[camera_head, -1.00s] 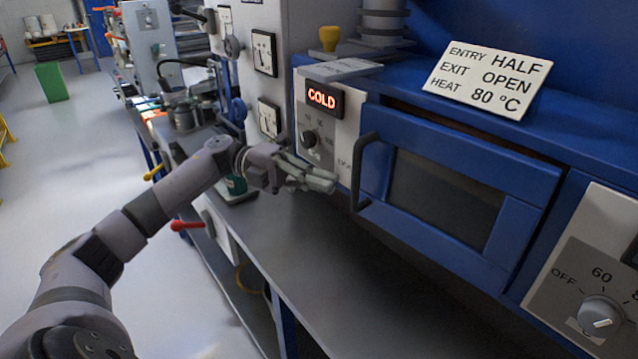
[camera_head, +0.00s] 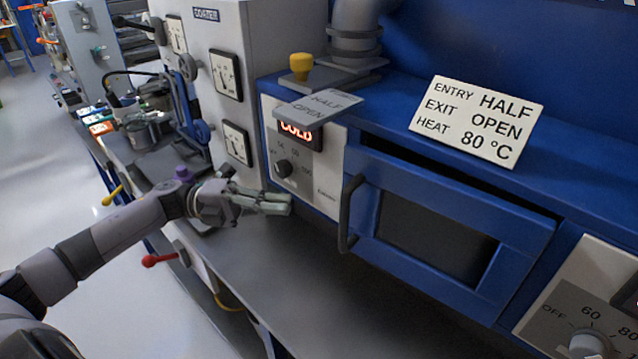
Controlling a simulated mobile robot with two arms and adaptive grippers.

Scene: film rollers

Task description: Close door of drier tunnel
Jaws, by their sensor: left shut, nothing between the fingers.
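The drier tunnel's blue door (camera_head: 500,245) has a dark window (camera_head: 432,240) and a black vertical bar handle (camera_head: 350,212) on its left side. A dark gap shows along the door's top edge, so it stands slightly out from the blue housing. My left gripper (camera_head: 289,203) is shut and empty, to the left of the handle and apart from it, in front of the control panel's lower part. My right gripper is not in view.
A card reading entry half, exit open, heat 80 °C (camera_head: 476,121) stands on top of the tunnel. A panel with a COLD display (camera_head: 297,132) and knob (camera_head: 283,168) is left of the door. A grey bench (camera_head: 290,285) lies below. A red-handled lever (camera_head: 158,259) sticks out at the bench front.

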